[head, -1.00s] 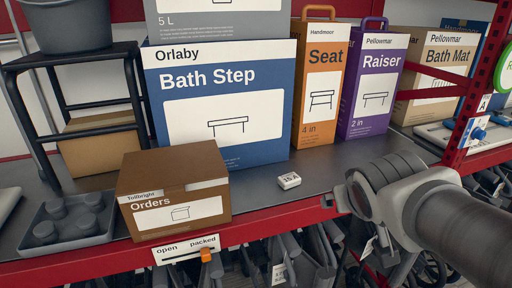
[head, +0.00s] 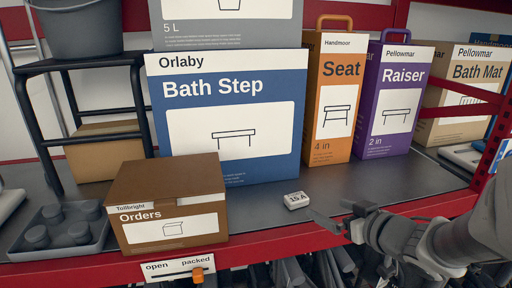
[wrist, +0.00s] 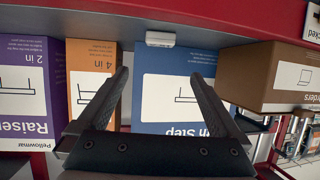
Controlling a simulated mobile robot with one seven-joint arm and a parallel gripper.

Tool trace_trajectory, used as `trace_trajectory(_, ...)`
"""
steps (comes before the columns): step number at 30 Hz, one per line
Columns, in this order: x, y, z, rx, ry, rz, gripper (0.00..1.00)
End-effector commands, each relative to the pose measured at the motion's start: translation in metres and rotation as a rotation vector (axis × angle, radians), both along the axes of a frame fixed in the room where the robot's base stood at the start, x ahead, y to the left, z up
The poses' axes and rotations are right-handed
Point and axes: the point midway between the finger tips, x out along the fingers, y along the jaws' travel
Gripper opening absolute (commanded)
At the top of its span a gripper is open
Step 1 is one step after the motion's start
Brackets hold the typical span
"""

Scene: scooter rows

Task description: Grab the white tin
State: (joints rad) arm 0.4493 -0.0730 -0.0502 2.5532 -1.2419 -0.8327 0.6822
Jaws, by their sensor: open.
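The white tin (head: 297,200) is a small white block marked "15 A". It sits on the grey shelf near the front edge, in front of the Bath Step box. In the wrist view, which is upside down, the tin (wrist: 160,39) shows at the top middle, beyond the fingertips. My gripper (head: 335,214) is just to the right of the tin in the head view, open and not touching it. In the wrist view my gripper (wrist: 160,76) has its two dark fingers spread, with nothing between them.
The brown Orders box (head: 172,205) stands left of the tin. The blue Bath Step box (head: 235,140), the orange Seat box (head: 330,140) and the purple Raiser box (head: 393,140) stand behind. The red shelf edge (head: 250,250) runs along the front. The shelf around the tin is clear.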

Motion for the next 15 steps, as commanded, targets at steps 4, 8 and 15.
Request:
trace_trajectory(4, 0.012, 0.005, -0.001, 0.003, 0.006, 0.002, 1.0)
trace_trajectory(8, 0.019, 0.008, -0.003, 0.005, 0.003, 0.005, 1.0)
trace_trajectory(15, 0.03, 0.013, -0.01, -0.001, 0.006, 0.001, 1.0)
